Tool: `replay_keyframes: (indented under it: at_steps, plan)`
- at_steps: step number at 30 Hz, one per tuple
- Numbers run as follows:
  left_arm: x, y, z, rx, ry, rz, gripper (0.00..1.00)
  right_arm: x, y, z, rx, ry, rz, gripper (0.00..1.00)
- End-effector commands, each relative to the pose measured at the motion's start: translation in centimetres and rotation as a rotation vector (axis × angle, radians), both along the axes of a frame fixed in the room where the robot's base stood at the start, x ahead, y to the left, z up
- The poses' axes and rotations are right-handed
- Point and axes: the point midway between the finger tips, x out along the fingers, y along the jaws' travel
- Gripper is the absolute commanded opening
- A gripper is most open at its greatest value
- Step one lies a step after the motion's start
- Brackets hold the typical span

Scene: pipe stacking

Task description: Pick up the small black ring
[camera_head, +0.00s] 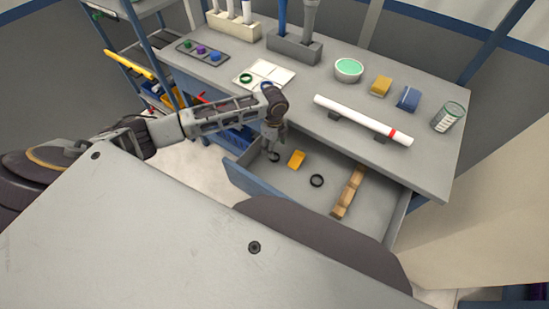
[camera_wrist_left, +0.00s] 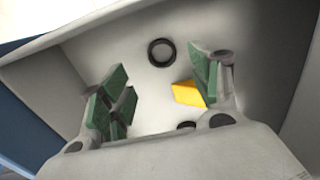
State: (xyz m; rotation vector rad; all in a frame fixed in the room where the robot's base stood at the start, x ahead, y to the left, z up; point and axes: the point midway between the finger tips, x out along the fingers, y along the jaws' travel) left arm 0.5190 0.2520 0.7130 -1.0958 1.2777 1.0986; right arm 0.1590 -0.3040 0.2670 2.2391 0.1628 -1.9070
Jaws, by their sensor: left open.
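Two black rings lie on the floor of the open drawer. One ring (camera_head: 274,157) is right below my left gripper (camera_head: 272,145); I take it to be the ring (camera_wrist_left: 160,52) ahead of the fingers in the wrist view. The other ring (camera_head: 317,181) lies further right, past a yellow block (camera_head: 296,159); in the wrist view a ring (camera_wrist_left: 186,126) is partly hidden by the gripper body. I cannot tell surely which ring is smaller. My left gripper (camera_wrist_left: 155,98) is open and empty, its green-padded fingers apart above the drawer floor. My right gripper is not in view.
The drawer's blue front (camera_head: 252,187) and its side walls surround the space. A wooden piece (camera_head: 348,193) lies at the drawer's right. The grey tabletop (camera_head: 425,165) overhangs the back, with a white pipe (camera_head: 355,117) resting on supports near its edge.

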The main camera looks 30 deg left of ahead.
Motion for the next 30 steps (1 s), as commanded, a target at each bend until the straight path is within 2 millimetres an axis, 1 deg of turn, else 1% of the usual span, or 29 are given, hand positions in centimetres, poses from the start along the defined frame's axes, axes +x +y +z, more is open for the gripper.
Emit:
replay_keyframes:
  at_steps: [1, 3, 6, 11, 20, 26, 30]
  plan:
    - [0.0, -0.1, -0.6, -0.001, 0.000, 0.000, 0.63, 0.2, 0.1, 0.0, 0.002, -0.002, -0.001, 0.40]
    - [0.0, -0.1, -1.3, -0.002, 0.000, 0.000, 0.63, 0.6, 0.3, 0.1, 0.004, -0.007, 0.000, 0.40]
    - [0.0, -0.1, -1.8, -0.001, -0.001, -0.001, 0.63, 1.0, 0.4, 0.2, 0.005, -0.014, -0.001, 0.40]
    - [0.1, 0.0, -1.9, -0.001, -0.002, -0.001, 0.63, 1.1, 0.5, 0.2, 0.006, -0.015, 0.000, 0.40]
    - [0.1, 0.0, -2.2, -0.001, -0.001, -0.001, 0.63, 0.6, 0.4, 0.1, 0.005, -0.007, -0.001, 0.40]
    - [0.2, 0.0, -3.8, 0.000, 0.000, -0.001, 0.63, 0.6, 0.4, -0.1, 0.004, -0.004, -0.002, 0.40]
    - [0.3, -0.1, -5.4, -0.001, 0.000, 0.000, 0.63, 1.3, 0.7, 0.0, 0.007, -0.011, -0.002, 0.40]
